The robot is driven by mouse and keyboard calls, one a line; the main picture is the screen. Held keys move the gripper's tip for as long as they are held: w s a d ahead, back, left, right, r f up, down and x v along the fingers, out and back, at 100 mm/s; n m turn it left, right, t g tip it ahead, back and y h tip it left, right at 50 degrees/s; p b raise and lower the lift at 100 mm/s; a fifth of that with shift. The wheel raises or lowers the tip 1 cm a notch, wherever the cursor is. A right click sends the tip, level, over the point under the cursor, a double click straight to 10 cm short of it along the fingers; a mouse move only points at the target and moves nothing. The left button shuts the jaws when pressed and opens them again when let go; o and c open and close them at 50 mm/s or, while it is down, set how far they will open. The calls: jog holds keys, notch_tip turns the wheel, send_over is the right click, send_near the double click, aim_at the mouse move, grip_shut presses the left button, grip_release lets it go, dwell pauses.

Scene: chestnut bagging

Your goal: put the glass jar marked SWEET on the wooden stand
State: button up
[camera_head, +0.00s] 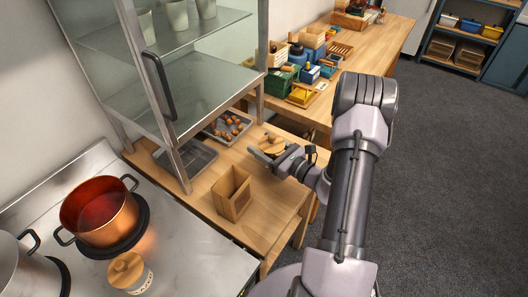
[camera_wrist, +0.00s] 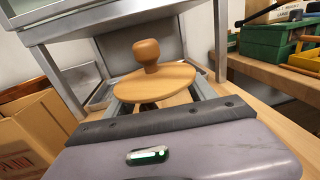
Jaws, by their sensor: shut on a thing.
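My gripper (camera_head: 270,158) is shut on a wooden-lidded jar (camera_head: 272,144), held above the front right of the wooden counter. In the wrist view the jar's round lid with a knob (camera_wrist: 150,82) stands upright between my fingers (camera_wrist: 158,100). The jar's body is mostly hidden below the lid, and I cannot read any mark on it. A second lidded jar (camera_head: 138,282), pale with dark marks, stands at the front of the stove; its mark is too small to read. I cannot make out the wooden stand for certain.
A copper pot (camera_head: 100,212) sits on the stove.

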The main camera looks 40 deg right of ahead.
notch_tip(320, 180, down, 2)
jog(key=shift+f+b, duration=0.25)
jog(key=shift+b, duration=0.05)
jog(key=shift+r, duration=0.15)
jog(key=o, duration=1.3)
jog(key=shift+f, duration=0.2)
jog(key=o, duration=0.5)
jog(key=shift+r, duration=0.1)
